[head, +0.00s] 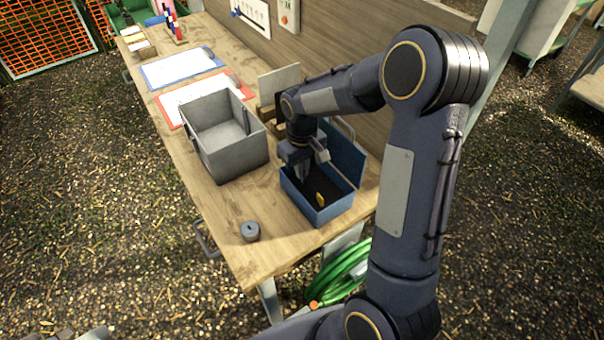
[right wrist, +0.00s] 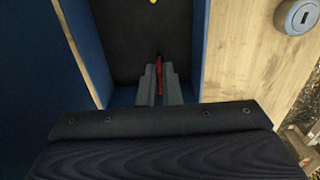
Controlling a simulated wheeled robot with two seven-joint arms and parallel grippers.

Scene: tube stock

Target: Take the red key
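The red key (right wrist: 160,72) shows in the right wrist view as a thin red piece between the fingers of my right gripper (right wrist: 160,82). The fingers are close together, one on each side of it, and look shut on it. In the head view my right gripper (head: 305,168) points down into the far left part of the open blue box (head: 322,217). The key cannot be made out there. The box's dark floor (right wrist: 150,35) lies beyond the fingertips in the wrist view. My left gripper is not in view.
A yellow object (head: 320,200) lies in the blue box, whose raised lid (head: 343,156) is behind. A grey open bin (head: 232,160) stands to the left. A round grey lock (head: 250,231) with a slot (right wrist: 304,17) sits on the wooden table (head: 215,212). The table's front is mostly clear.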

